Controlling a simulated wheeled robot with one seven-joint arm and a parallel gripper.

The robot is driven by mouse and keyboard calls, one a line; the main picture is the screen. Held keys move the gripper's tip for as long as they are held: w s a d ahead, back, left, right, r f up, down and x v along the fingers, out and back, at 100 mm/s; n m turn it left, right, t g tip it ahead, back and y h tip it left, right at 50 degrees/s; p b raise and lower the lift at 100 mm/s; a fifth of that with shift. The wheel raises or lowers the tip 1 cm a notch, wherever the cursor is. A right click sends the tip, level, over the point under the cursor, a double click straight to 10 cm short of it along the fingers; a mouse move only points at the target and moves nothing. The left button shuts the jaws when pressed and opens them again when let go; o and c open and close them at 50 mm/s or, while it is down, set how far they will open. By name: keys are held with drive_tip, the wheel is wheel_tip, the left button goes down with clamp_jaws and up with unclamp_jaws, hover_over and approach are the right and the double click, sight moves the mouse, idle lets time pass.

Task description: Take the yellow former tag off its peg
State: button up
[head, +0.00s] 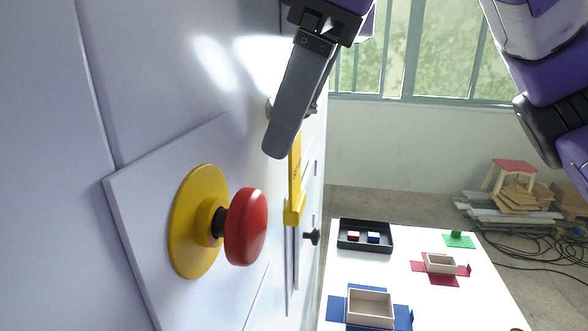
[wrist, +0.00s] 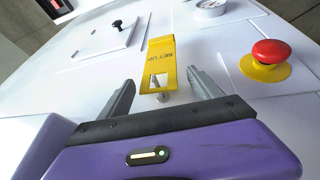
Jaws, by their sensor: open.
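The yellow tag (wrist: 161,55), with dark lettering, hangs against the white panel. In the wrist view a pale metal peg (wrist: 158,88) shows at the opening in the tag's near end. My gripper (wrist: 160,80) is open, with one finger on each side of the peg and tag end, apart from both. In the head view the tag (head: 296,180) hangs just behind and below my gripper (head: 277,150). The near finger hides the tag's top and the peg there. I cannot tell the exact depth of the fingers around the tag.
A red mushroom button (head: 246,227) on a yellow base juts from the panel near the tag. A black knob (head: 312,237) and a gauge (wrist: 211,8) are also on the panel. A white table (head: 420,300) with a black tray (head: 365,249) stands to the right.

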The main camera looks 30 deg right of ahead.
drive_tip(key=shift+w+a+f, duration=0.1)
drive_tip(key=shift+w+f, duration=0.05)
drive_tip(key=shift+f, duration=0.35)
clamp_jaws()
drive_tip(key=shift+r, duration=0.1)
